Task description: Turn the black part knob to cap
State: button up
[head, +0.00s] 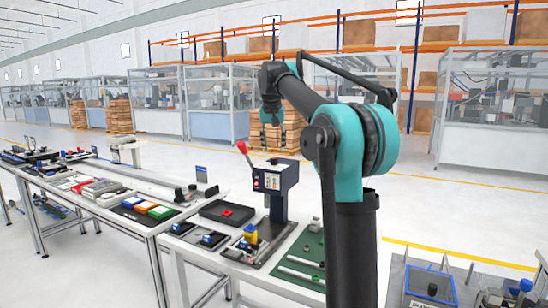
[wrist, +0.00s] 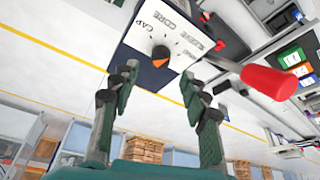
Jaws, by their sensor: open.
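The black knob (wrist: 160,55) with an orange mark sits on the white label panel (wrist: 183,62) of a dark press. In the wrist view the panel appears tilted, with CAP, CORE and SLEEVE lettered around the knob. I cannot tell for sure which label the mark points to. My gripper (wrist: 160,92) is open and empty, its two fingers apart on either side of the knob in the picture, not visibly touching it.
A red-handled lever (wrist: 268,82) sticks out beside the panel; its red grip (head: 242,147) also shows in the head view. A black tray (head: 226,213) and a green mat (head: 308,250) lie on the bench near the press. Open floor lies behind the bench.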

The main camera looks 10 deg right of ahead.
aim_at(274, 159)
jog(key=shift+x, duration=2.75)
jog(key=shift+c, duration=0.3)
grip_shut()
